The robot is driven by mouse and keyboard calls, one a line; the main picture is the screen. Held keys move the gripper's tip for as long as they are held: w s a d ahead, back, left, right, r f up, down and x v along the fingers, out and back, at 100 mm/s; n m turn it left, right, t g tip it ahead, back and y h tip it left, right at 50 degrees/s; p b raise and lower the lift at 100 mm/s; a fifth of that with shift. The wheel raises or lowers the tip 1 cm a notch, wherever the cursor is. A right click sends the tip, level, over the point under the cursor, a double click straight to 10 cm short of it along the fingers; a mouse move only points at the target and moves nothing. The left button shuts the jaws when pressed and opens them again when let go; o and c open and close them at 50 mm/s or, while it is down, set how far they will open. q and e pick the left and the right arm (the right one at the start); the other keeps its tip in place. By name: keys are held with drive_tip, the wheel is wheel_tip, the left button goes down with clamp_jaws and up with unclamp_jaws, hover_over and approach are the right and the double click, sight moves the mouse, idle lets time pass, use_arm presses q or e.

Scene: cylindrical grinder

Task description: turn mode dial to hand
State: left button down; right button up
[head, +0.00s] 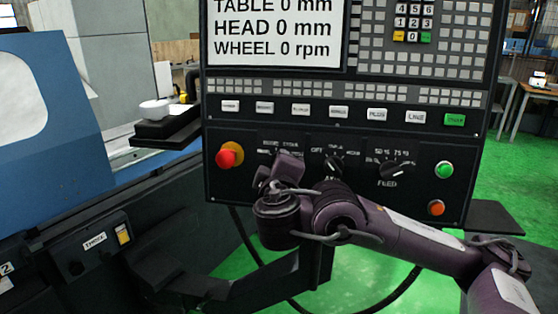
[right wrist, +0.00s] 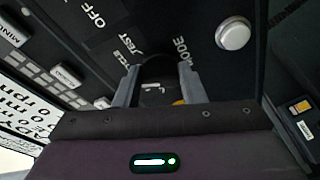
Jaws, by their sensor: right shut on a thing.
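The mode dial (right wrist: 158,64) is a dark round knob on the black control panel, seen between my fingers in the right wrist view. The words TEST and MODE are printed beside it; the HAND mark cannot be read. My right gripper (right wrist: 158,88) is shut on the dial, one finger on each side. In the head view my right gripper (head: 284,160) covers the leftmost dial of the lower row. The dial's pointer is hidden, so its setting cannot be told. My left gripper is not in view.
A red emergency button (head: 229,156) stands close left of my right gripper. A middle dial (head: 333,168) and the feed dial (head: 392,170) lie to its right. Green (head: 444,170) and orange (head: 436,208) buttons sit at the panel's right edge.

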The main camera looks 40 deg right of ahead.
drive_tip(key=n+g+p, duration=0.1)
drive_tip(key=n+p, duration=0.4)
drive_tip(key=n+g+p, duration=0.1)
drive_tip(key=n+p, duration=0.4)
drive_tip(key=n+g+p, duration=0.1)
drive_tip(key=n+p, duration=0.3)
drive_tip(key=n, duration=0.1)
drive_tip(key=shift+w+a+r+y+p, duration=0.1)
drive_tip(key=shift+w+r+y+p, duration=0.05)
drive_tip(key=shift+r+y+p, duration=0.2)
idle(0.4)
drive_tip(key=o, duration=1)
